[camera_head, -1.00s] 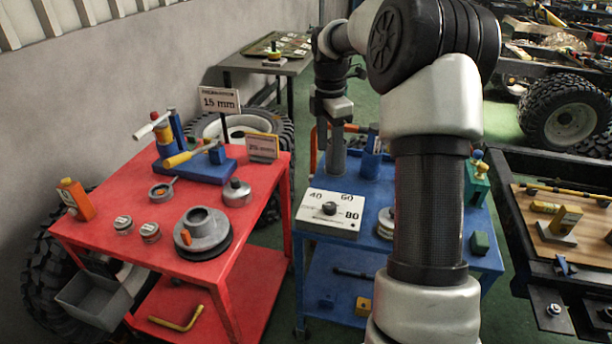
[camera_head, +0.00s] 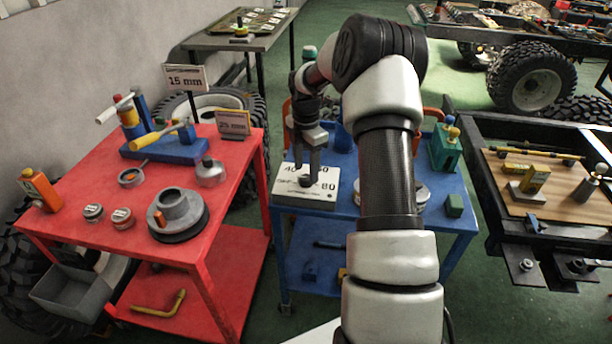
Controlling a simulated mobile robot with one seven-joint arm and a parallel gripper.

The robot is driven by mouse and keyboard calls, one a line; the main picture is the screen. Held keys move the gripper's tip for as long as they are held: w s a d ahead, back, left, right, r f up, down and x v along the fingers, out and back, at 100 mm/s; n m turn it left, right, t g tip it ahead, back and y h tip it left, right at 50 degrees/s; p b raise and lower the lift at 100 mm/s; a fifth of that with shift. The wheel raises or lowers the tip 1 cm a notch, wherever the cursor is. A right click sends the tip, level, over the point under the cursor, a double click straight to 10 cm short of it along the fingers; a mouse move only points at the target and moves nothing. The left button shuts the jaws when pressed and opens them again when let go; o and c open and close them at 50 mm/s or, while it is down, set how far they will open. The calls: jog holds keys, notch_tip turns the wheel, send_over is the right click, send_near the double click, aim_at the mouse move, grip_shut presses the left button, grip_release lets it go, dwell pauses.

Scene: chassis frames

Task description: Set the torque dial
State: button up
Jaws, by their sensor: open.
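The torque dial is a dark round knob (camera_head: 305,181) on a white panel (camera_head: 318,199) marked 40, 60 and 80. The panel lies at the front left of the blue cart (camera_head: 459,216). My gripper (camera_head: 308,178) points down over the panel, with its fingers right at the knob. The fingers hide part of the knob and cover some of the 40 and 60 marks. I cannot tell whether the fingers touch the knob. The knob's pointer direction is too small to read.
A red cart (camera_head: 120,245) on the left holds a grey flanged part (camera_head: 178,212), small tins and a blue tool stand (camera_head: 165,150). A black frame with a wooden board (camera_head: 560,215) stands further right.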

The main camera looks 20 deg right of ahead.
aim_at(306, 181)
jog(key=shift+f, duration=1.4)
jog(key=c, duration=1)
jog(key=shift+c, duration=0.2)
